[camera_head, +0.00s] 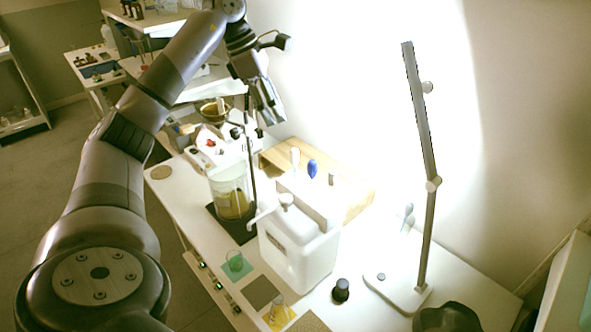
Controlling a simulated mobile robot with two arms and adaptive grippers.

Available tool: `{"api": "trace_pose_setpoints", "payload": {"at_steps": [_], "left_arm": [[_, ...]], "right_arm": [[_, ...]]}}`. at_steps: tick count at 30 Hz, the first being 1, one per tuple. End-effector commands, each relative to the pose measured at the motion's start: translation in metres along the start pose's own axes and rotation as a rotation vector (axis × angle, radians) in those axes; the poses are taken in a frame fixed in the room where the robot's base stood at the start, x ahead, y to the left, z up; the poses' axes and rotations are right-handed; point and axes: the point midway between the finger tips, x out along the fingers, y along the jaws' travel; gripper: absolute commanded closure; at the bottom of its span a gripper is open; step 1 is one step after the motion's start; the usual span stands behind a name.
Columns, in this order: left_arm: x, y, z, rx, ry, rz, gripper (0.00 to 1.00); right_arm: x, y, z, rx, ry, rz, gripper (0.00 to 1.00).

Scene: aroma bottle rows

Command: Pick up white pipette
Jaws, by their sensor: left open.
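A small white upright top (295,157), which looks like that of the white pipette, stands near the wooden board (357,188) against the back wall. Its lower part is hidden behind the white container. A blue-topped one (312,168) is just to its right. My left arm comes in from the left and reaches over the bench. My left gripper (267,110) is open, points downward and looks empty. In the picture it is above and to the left of the white top, apart from it. My right gripper is not in view.
A large white jug (298,253) stands in front of the pipettes. Left of it are a glass beaker (230,190) with yellow contents and a thin dark stand rod. A tall grey lamp stand (425,150) rises at right. A small black object (341,290) sits near the front.

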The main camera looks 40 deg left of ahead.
Motion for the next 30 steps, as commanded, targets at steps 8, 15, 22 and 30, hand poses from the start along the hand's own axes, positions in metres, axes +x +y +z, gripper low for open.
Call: {"api": "trace_pose_setpoints", "payload": {"at_steps": [8,15,22,30], "left_arm": [[0.057,-0.001,0.0,0.001,0.001,-0.003,0.57],[0.079,-0.001,0.001,0.001,-0.002,0.0,0.57],[0.1,-0.004,-0.002,0.001,0.0,-0.005,0.57],[0.13,-0.004,-0.003,0.001,-0.003,-0.001,0.57]], "right_arm": [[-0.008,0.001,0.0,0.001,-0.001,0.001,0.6],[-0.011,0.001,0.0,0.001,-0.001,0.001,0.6],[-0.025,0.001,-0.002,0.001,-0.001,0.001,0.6],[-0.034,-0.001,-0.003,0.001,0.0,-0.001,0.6]]}}
